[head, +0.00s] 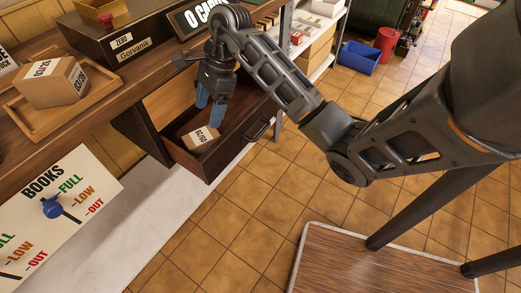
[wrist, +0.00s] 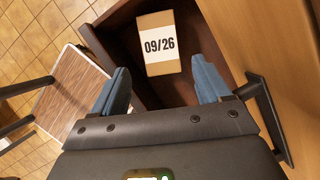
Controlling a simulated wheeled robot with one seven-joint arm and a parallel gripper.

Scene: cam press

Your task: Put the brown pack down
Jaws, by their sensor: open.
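The brown pack (head: 201,138) lies in the open drawer (head: 207,164), resting on its floor. Its white label reads 09/26 in the wrist view (wrist: 160,50). My gripper (head: 210,103) is above the drawer, with its blue fingers pointing down and spread apart. In the wrist view the fingers (wrist: 163,88) stand open to either side of the pack's near end, with nothing between them. The pack appears apart from both fingers.
Another brown box (head: 51,82), labelled 03/26, sits on a wooden tray (head: 22,118) on the counter. A BOOKS board (head: 95,180) with a blue knob is at lower left. The drawer handle (head: 262,129) sticks out in front. A wood-topped table (head: 365,270) stands below right.

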